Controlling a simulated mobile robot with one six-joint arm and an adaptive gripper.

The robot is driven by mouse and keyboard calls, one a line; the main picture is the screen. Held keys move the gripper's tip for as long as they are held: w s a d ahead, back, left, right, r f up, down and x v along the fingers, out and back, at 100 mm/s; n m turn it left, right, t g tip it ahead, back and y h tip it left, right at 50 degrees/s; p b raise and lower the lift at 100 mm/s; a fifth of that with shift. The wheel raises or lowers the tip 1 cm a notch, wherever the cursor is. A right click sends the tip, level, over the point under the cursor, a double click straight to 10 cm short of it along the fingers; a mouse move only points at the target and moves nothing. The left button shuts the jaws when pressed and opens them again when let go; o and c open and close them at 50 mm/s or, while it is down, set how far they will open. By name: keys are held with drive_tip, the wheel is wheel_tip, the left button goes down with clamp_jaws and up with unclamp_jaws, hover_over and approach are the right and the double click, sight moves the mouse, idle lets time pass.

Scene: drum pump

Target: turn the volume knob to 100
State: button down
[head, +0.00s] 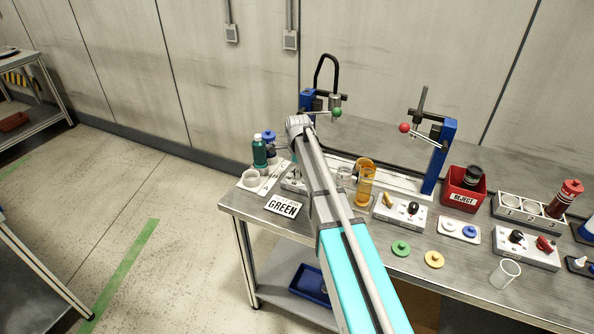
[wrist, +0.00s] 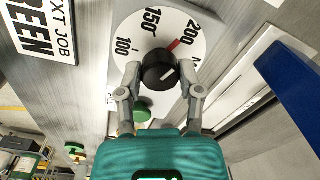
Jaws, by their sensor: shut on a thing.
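A red pointer (wrist: 174,45) extends from the knob to between 150 and 200, nearer 200. My gripper (wrist: 159,74) is shut on the knob, one finger on each side. A green button (wrist: 143,108) shows just below the knob, between the fingers. In the head view my arm hides the knob and gripper.
A sign reading GREEN (head: 283,207) lies by the bench's front left edge, beside my arm. An amber cylinder (head: 365,182) stands close on the right.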

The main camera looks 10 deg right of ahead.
drive_tip(key=n, duration=0.6)
drive_tip(key=shift+w, duration=0.15)
drive_tip(key=n, duration=0.5)
drive_tip(key=shift+w+d+n, duration=0.1)
drive_tip(key=shift+n, duration=0.3)
drive_tip(key=n, duration=1)
drive_tip(key=shift+n, duration=0.4)
drive_tip(key=shift+c, duration=1.5)
unclamp_jaws()
drive_tip(key=shift+o, duration=0.2)
